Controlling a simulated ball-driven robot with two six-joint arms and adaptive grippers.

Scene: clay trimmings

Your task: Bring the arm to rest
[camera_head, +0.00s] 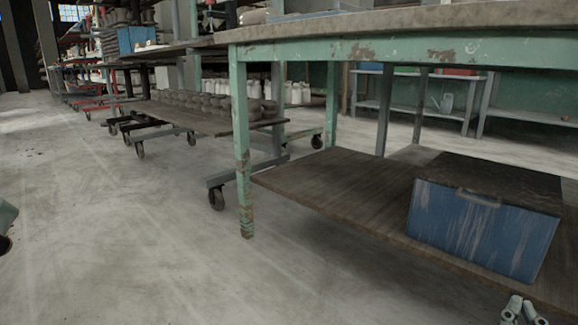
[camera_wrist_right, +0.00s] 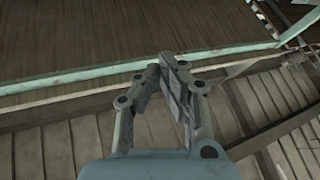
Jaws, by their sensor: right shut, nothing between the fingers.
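My right gripper (camera_head: 522,312) shows at the bottom right of the head view, cut off by the lower edge. It is in front of the wooden lower shelf and the blue box. In the right wrist view, the fingers of my right gripper (camera_wrist_right: 160,66) come together at their tips with nothing between them. No gripper of my left arm shows clearly.
A green-legged table (camera_head: 241,150) stands close on the right. Its lower shelf (camera_head: 320,185) holds a blue box (camera_head: 480,228). A wheeled trolley (camera_head: 180,118) with several dark pots stands behind. The concrete floor (camera_head: 110,240) at left is clear.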

